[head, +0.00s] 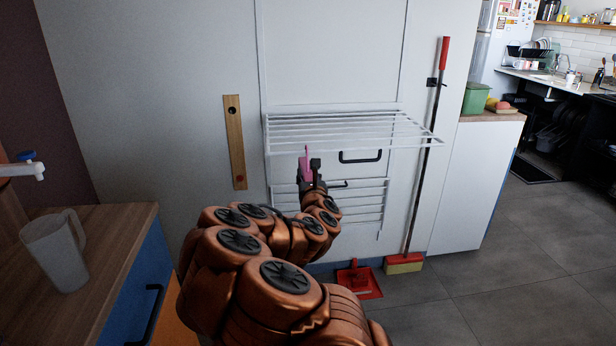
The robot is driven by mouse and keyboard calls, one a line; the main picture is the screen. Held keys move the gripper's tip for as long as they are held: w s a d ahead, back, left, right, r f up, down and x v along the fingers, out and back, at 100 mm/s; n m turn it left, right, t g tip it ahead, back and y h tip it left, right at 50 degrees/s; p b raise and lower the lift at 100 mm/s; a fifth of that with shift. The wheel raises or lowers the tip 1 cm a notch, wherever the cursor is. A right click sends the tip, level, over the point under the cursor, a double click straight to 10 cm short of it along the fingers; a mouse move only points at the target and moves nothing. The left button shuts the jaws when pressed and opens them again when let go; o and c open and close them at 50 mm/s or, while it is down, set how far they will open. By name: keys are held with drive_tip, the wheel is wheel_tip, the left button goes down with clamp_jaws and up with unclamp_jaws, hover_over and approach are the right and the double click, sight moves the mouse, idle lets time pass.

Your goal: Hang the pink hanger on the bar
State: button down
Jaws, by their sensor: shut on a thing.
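The pink hanger (306,165) is a small pink shape just below the white drying rack, at the middle of the head view. My gripper (312,171) is shut on it, and its fingers hide part of it. The white bars (340,130) of the rack stick out from the wall above the gripper. The hanger's upper end is close to the rack's underside; I cannot tell whether it touches a bar. A lower set of white bars (365,205) hangs behind the gripper.
A broom (427,150) leans right of the rack, with a red dustpan (359,281) on the floor. A wooden strip (235,142) is on the wall at left. A counter with a jug (58,250) stands at left. Open floor lies to the right.

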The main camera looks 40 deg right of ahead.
drive_tip(key=c, duration=0.7)
unclamp_jaws()
drive_tip(key=shift+r, duration=0.15)
